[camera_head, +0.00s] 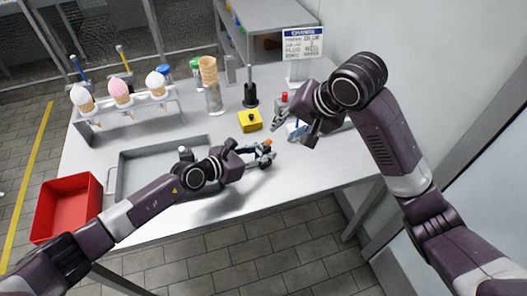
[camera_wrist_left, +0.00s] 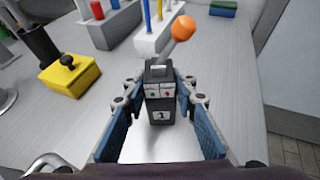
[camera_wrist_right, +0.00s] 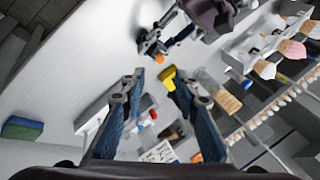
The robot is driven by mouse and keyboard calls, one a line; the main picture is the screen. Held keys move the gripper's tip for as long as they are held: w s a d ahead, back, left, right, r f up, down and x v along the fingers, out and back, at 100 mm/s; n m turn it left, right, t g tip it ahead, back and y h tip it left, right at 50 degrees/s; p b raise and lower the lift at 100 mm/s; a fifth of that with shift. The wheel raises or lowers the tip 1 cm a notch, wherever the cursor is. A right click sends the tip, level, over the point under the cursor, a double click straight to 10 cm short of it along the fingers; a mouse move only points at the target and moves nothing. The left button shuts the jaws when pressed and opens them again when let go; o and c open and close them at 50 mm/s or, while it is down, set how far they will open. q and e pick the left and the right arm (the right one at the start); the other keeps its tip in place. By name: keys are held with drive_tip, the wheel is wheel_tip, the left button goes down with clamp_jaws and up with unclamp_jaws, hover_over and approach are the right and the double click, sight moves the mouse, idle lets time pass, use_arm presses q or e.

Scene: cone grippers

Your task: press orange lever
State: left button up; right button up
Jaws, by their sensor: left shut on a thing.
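The orange lever, an orange ball on a short grey stem (camera_wrist_left: 182,27), rises from or just behind a small dark box (camera_wrist_left: 160,100) marked "1". The orange ball also shows in the head view (camera_head: 267,143), near the table's front edge. My left gripper (camera_wrist_left: 160,112) is shut on the dark box, one blue-padded finger on each side of it. In the head view my left gripper (camera_head: 264,155) is just below the orange ball. My right gripper (camera_wrist_right: 158,92) is open with nothing between its fingers. In the head view it hangs above the table, right of the lever.
A yellow box (camera_head: 250,121) with a black knob stands behind the left gripper. A grey tray (camera_head: 125,160) and red bin (camera_head: 65,210) are at left. Ice cream cones in a rack (camera_head: 125,105) and a sign (camera_head: 302,43) stand farther back. A blue-green sponge (camera_wrist_right: 22,128) lies at right.

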drive_tip(key=shift+f, duration=0.1)
drive_tip(key=c, duration=0.4)
drive_tip(key=shift+s+a+f+m, duration=0.1)
drive_tip(key=shift+s+f+m, duration=0.1)
drive_tip(key=shift+f+m, duration=0.15)
drive_tip(key=shift+c, duration=1)
drive_tip(key=s+f+m+y, duration=0.1)
drive_tip(key=f, duration=0.1)
drive_tip(key=s+a+f+m+y, duration=0.1)
drive_tip(key=m+y, duration=0.1)
drive_tip(key=shift+s+a+f+g, duration=0.1)
drive_tip(key=shift+a+f+g, duration=0.05)
drive_tip(key=shift+f+g, duration=0.2)
clamp_jaws()
drive_tip(key=s+d+f+m+t+y, duration=0.1)
drive_tip(key=s+d+f+m+t, duration=0.1)
drive_tip(key=d+m, duration=0.3)
drive_tip(key=s+d+f+m+t+y, duration=0.2)
drive_tip(key=d+m, duration=0.3)
drive_tip(key=m, duration=0.8)
drive_tip(key=shift+s+d+f+t, duration=0.15)
drive_tip(key=shift+f+t, duration=0.2)
drive_tip(key=shift+t, duration=0.5)
